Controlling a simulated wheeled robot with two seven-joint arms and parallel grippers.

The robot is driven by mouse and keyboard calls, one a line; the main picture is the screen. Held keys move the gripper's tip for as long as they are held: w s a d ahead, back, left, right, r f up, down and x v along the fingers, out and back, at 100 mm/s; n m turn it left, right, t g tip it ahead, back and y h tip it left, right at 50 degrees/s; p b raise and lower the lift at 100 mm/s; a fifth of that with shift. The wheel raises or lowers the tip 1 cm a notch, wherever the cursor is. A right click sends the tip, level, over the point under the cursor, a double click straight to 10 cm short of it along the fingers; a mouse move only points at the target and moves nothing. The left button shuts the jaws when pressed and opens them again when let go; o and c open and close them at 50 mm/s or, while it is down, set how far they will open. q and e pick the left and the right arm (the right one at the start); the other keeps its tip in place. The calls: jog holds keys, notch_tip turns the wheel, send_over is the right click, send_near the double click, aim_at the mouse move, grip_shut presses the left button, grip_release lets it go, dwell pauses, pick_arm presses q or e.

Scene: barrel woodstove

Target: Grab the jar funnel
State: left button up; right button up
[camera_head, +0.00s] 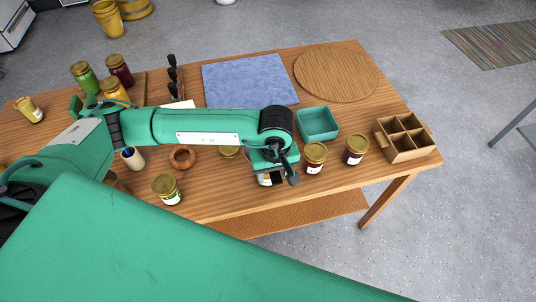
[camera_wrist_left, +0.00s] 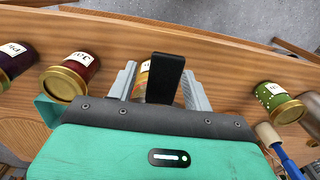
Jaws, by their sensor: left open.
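I cannot pick out the jar funnel for certain in either view; my left arm hides part of the table. My left gripper (camera_head: 272,178) is over the table's front edge, pointing down. It is open, with its two grey fingers apart in the left wrist view (camera_wrist_left: 160,85). A labelled jar (camera_wrist_left: 144,78) shows between the fingers, partly hidden by a black part of the gripper; I cannot tell whether they touch. A brown ring-shaped piece (camera_head: 182,158) sits left of the gripper. My right gripper is not in view.
A green jar (camera_head: 167,189) stands left. A blue mat (camera_head: 250,80) and a round woven mat (camera_head: 337,73) lie bare behind.

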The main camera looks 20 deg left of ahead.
pick_arm(q)
jog(key=c, duration=1.1)
